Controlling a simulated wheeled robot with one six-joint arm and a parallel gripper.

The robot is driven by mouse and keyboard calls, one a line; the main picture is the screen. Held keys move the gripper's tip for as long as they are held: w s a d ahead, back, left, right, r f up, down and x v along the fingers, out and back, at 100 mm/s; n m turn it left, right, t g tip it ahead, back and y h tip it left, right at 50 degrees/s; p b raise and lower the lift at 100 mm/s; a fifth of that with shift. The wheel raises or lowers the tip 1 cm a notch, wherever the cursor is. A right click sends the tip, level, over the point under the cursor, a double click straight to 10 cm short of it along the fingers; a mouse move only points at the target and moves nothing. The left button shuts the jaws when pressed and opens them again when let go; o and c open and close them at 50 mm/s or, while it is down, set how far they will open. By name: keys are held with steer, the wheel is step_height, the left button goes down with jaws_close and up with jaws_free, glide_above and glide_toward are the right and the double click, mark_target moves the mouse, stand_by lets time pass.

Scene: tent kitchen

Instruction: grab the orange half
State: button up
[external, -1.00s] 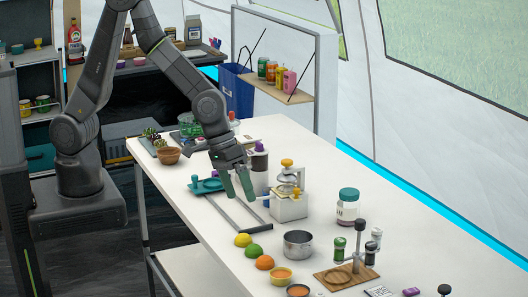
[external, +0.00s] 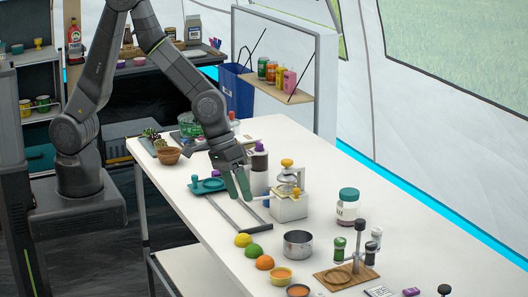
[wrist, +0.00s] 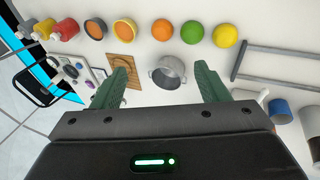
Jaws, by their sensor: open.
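The orange half (external: 265,262) lies on the white table near its left edge, in a row after the yellow and green halves. In the wrist view the orange half (wrist: 162,29) is near the top middle, beyond my fingertips. My gripper (external: 238,186) is open and empty, above the table near the grey rail frame, farther back than the orange half. In the wrist view my gripper (wrist: 162,70) has its green fingers spread wide, with nothing between them but the view of a metal pot lower down.
A green half (external: 253,251) and a yellow half (external: 243,240) sit beside the orange half. An orange-filled bowl (external: 280,275) stands on its other side. A metal pot (external: 298,244) and a press-like device (external: 288,203) stand to the right.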

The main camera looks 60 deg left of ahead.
steer(key=f+m+b, duration=0.1)
steer(key=b, duration=0.1)
steer(key=m+t+y+b, duration=0.1)
steer(key=m+b, duration=0.7)
glide_above(263, 259)
steer(key=s+a, duration=0.1)
steer(key=f, duration=0.9)
steer(key=shift+s+a+f, duration=0.2)
steer(key=shift+f, duration=0.15)
steer(key=shift+s+a+x, duration=0.1)
steer(key=shift+x, duration=1.25)
steer(key=shift+s+a+x, duration=0.15)
steer(key=shift+x, duration=1.2)
steer(key=shift+f, duration=0.1)
steer(key=c, duration=1.1)
